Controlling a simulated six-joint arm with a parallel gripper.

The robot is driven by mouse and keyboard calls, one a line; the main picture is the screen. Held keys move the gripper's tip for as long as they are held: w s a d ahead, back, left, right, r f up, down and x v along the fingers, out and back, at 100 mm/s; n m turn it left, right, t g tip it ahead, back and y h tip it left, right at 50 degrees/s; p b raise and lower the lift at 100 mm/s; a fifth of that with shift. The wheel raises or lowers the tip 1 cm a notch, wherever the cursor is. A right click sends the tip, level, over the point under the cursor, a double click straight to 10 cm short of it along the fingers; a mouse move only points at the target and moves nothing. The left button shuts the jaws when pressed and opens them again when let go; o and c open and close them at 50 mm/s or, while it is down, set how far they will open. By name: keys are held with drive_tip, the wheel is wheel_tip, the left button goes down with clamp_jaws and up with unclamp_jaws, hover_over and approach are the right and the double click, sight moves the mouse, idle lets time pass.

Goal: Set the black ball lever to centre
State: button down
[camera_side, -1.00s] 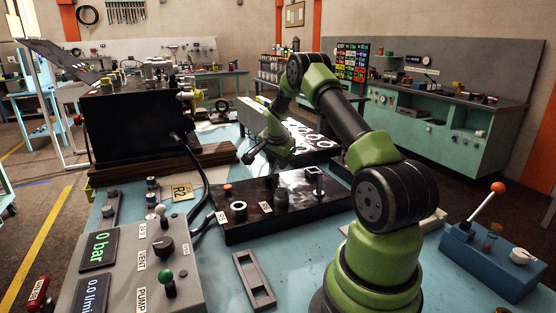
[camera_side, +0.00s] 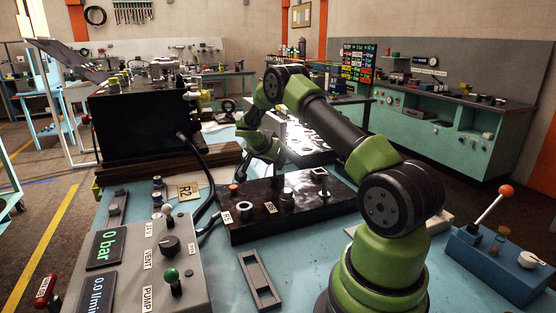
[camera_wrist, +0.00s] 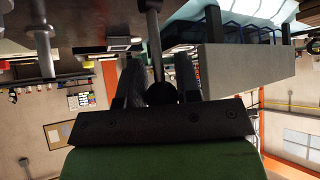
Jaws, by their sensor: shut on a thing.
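The black ball lever shows in the wrist view as a dark round ball (camera_wrist: 160,94) on a thin metal rod (camera_wrist: 154,45). The rod runs up the picture to a dark body at the top edge. My gripper (camera_wrist: 160,72) has one finger on each side of the ball and rod and is shut on the lever. In the side view my gripper (camera_side: 268,167) is low, just behind the black block (camera_side: 250,213) with metal fittings. The ball is too small and hidden to make out there, so I cannot read the lever's angle against its marks.
A grey control panel (camera_side: 130,270) with a green-knobbed lever (camera_side: 172,280) stands at the front left. A large black tank (camera_side: 135,130) is at the back left, with a black hose (camera_side: 205,165). A blue box (camera_side: 500,265) with an orange-ball lever (camera_side: 492,205) is at the right.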

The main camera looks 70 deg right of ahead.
drive_tip(key=c, duration=0.9)
unclamp_jaws()
drive_tip(key=v, duration=1)
drive_tip(key=s+a+r+n+t+y, duration=0.2)
drive_tip(key=a+r+n, duration=0.1)
drive_tip(key=a+r, duration=0.45)
drive_tip(key=s+a+r+n+t+y, duration=0.2)
drive_tip(key=s+a+n+y, duration=0.1)
drive_tip(key=a, duration=0.4)
drive_tip(key=s+a+r+n+t+y, duration=0.1)
drive_tip(key=s+a+n+t+y, duration=0.1)
drive_tip(key=s+a+n, duration=0.3)
drive_tip(key=s+a+r+n+t+y, duration=0.2)
drive_tip(key=s+a+n, duration=0.3)
drive_tip(key=a, duration=0.5)
drive_tip(key=shift+s+a+r+t+y, duration=0.2)
drive_tip(key=shift+s+y, duration=0.2)
drive_tip(key=shift+s, duration=0.3)
drive_tip(key=shift+s+a+r+t+y, duration=0.2)
drive_tip(key=shift+s+y, duration=0.2)
drive_tip(key=shift+s, duration=0.3)
